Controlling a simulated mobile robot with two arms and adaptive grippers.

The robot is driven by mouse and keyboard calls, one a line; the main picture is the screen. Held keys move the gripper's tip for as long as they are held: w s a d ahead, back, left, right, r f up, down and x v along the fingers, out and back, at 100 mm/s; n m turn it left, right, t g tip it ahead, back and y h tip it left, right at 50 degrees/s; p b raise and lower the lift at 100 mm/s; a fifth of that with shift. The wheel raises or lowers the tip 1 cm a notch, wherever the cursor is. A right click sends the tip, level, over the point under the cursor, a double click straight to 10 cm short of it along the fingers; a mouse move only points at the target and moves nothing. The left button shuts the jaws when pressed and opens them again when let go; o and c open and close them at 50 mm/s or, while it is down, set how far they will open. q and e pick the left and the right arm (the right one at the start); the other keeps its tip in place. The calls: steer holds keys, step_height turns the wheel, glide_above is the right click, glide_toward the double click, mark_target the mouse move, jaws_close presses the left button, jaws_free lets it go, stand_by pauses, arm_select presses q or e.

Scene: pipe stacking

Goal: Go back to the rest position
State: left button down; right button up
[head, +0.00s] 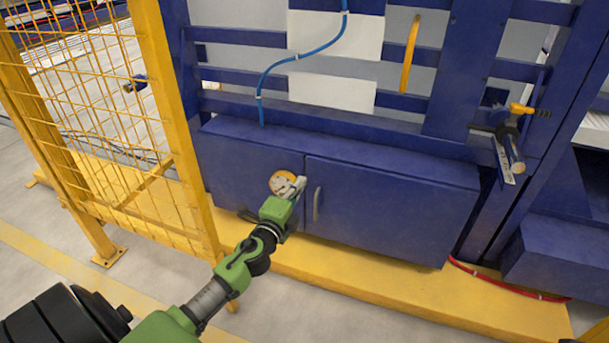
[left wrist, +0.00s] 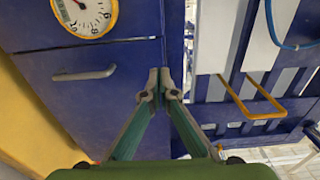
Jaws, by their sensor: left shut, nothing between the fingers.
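My left gripper (head: 297,187) is at the end of the green arm, in front of the blue cabinet (head: 400,205) in the head view. It is shut and empty. In the left wrist view its two fingertips (left wrist: 160,86) meet near the middle, with blue panel behind them. No pipe shows between them. My right gripper is in neither view.
A round gauge (head: 281,182) appears beside the left gripper; it also shows in the left wrist view (left wrist: 85,16). A yellow mesh fence (head: 157,100) stands left. A blue hose (head: 300,56), yellow handle (head: 409,55) and hanging tool (head: 510,142) are on the frame.

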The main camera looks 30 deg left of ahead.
arm_select(q)
steer(key=s, duration=0.2)
steer(key=s+d, duration=0.1)
steer(key=s, duration=0.1)
steer(key=shift+s, duration=0.35)
